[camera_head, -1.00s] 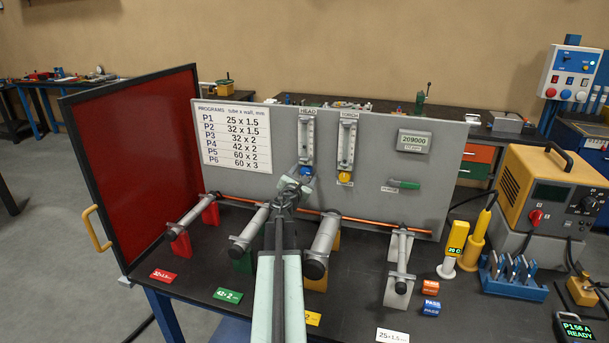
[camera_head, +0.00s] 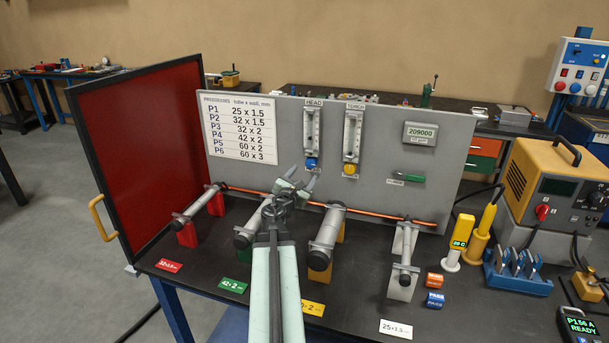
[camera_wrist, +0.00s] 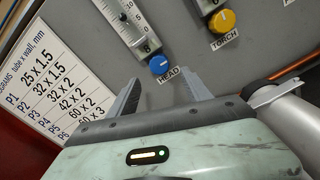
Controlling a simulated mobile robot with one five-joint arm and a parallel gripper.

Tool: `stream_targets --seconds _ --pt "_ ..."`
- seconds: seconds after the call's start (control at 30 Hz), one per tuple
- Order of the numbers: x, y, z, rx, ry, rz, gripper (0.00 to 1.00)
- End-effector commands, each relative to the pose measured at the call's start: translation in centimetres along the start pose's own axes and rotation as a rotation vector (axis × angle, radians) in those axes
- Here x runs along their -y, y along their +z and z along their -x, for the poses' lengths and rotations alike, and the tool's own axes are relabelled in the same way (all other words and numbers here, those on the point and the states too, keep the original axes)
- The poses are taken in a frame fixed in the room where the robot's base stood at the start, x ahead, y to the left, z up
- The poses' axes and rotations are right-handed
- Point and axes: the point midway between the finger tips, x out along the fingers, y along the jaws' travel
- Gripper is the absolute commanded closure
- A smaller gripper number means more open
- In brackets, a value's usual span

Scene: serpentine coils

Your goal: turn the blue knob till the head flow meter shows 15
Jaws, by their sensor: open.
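The blue knob (camera_head: 311,163) sits at the foot of the HEAD flow meter (camera_head: 312,127) on the grey panel. In the wrist view the blue knob (camera_wrist: 159,64) is just beyond and between the fingertips, above the HEAD label (camera_wrist: 168,75). My gripper (camera_head: 303,177) is open and empty, a little below the knob and apart from it. In the wrist view my gripper (camera_wrist: 160,82) shows both fingers spread.
The TORCH flow meter (camera_head: 352,132) with its yellow knob (camera_head: 350,169) stands just right. A copper tube (camera_head: 380,215) runs along the panel's foot above several grey rollers. A red screen (camera_head: 140,150) stands at the left. A green-handled valve (camera_head: 410,177) is farther right.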

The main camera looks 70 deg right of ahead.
Motion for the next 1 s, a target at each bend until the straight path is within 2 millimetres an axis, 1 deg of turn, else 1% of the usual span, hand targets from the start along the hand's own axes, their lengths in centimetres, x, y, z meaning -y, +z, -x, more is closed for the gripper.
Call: stream_targets --seconds 0.03,0.07,0.27,0.37,0.6,0.7,0.8,0.97,1.0 --pt "-0.5 -0.4 0.6 0.005 -0.013 0.041 0.42" --pt "-0.6 -0.5 0.8 0.008 -0.023 0.063 0.42" --pt "-0.5 -0.3 0.0 0.01 -0.028 0.069 0.42" --pt "-0.5 -0.3 -1.2 0.01 -0.028 0.068 0.42" --pt "-0.4 -0.3 -5.7 0.01 -0.027 0.068 0.42" --pt "-0.3 -0.3 -7.0 0.01 -0.027 0.068 0.42" --pt "-0.3 -0.2 -7.3 0.01 -0.027 0.068 0.42" --pt "-0.2 -0.2 -7.2 0.01 -0.027 0.067 0.42" --pt "-0.3 -0.2 -7.2 0.01 -0.027 0.067 0.51"
